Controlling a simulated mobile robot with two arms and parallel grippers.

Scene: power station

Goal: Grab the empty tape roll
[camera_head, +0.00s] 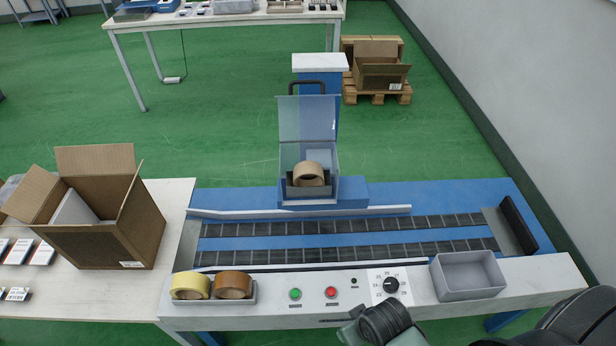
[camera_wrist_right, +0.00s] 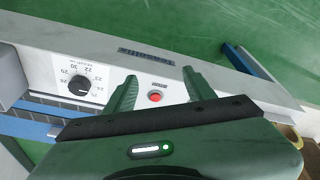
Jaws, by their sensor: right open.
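A tan tape roll (camera_head: 309,174) stands upright in the holder of the taping machine, under a raised clear cover (camera_head: 307,118). It looks like a bare ring, but I cannot tell for sure whether tape is left on it. A yellow roll (camera_head: 190,286) and a brown roll (camera_head: 234,285) lie in a grey tray (camera_head: 213,300) at the machine's front left. My right gripper (camera_wrist_right: 160,88) is open and empty above the front panel, with the red button (camera_wrist_right: 155,97) showing between its fingers. In the head view my right wrist is at the bottom, well short of the machine's tan roll. My left gripper is not in view.
An empty grey bin (camera_head: 468,277) sits on the panel's right end. The conveyor belts (camera_head: 350,250) are clear. An open cardboard box (camera_head: 115,220) stands on the white table at left. A control knob (camera_head: 391,285) and green button (camera_head: 295,294) are on the panel.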

